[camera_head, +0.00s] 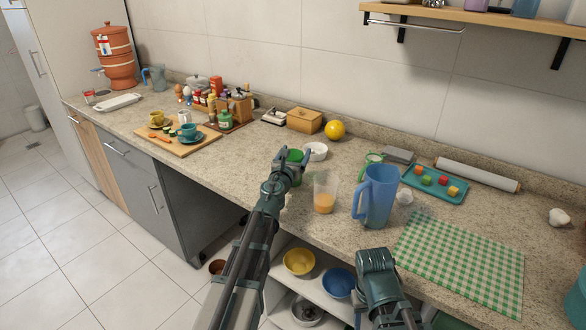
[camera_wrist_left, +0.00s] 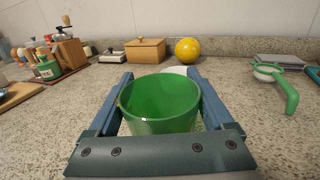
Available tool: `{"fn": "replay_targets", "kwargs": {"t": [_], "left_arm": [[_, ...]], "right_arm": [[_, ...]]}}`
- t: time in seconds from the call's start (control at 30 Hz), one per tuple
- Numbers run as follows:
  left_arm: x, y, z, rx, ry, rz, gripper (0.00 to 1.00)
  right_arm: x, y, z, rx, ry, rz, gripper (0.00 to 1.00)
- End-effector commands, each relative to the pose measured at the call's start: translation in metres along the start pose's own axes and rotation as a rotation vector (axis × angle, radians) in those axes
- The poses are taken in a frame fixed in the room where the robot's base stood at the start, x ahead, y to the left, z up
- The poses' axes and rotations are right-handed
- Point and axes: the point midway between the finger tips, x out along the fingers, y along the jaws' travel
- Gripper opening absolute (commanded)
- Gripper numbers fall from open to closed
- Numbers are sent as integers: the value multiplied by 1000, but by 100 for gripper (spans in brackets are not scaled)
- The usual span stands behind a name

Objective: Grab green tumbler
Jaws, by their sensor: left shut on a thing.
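The green tumbler (camera_wrist_left: 160,110) is between the two blue fingers of my left gripper (camera_wrist_left: 160,88), its open rim facing up, in the left wrist view. My left gripper (camera_head: 292,158) is shut on it. In the head view the green tumbler (camera_head: 297,153) is mostly hidden behind the gripper, over the counter near its front edge. I cannot tell whether its base touches the counter. My right arm (camera_head: 378,275) shows at the bottom of the head view, low in front of the counter; its fingertips cannot be made out clearly.
A glass with orange liquid (camera_head: 325,192) and a blue pitcher (camera_head: 375,195) stand just right of the left gripper. A white bowl (camera_head: 316,151) is close behind it. A yellow ball (camera_head: 335,130) and wooden box (camera_head: 304,120) are farther back. A checked cloth (camera_head: 460,262) lies right.

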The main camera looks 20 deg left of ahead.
Motion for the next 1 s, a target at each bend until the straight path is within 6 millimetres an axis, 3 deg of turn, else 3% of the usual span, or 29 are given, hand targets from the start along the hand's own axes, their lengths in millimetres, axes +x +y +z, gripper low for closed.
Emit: {"fn": "replay_targets", "kwargs": {"t": [0.57, 1.0], "left_arm": [[0, 0, 9, 0, 0, 0, 24], [0, 0, 40, 0, 0, 0, 24]], "right_arm": [[-9, 1, 0, 0, 0, 0, 50], [-40, 4, 2, 0, 0, 0, 50]]}}
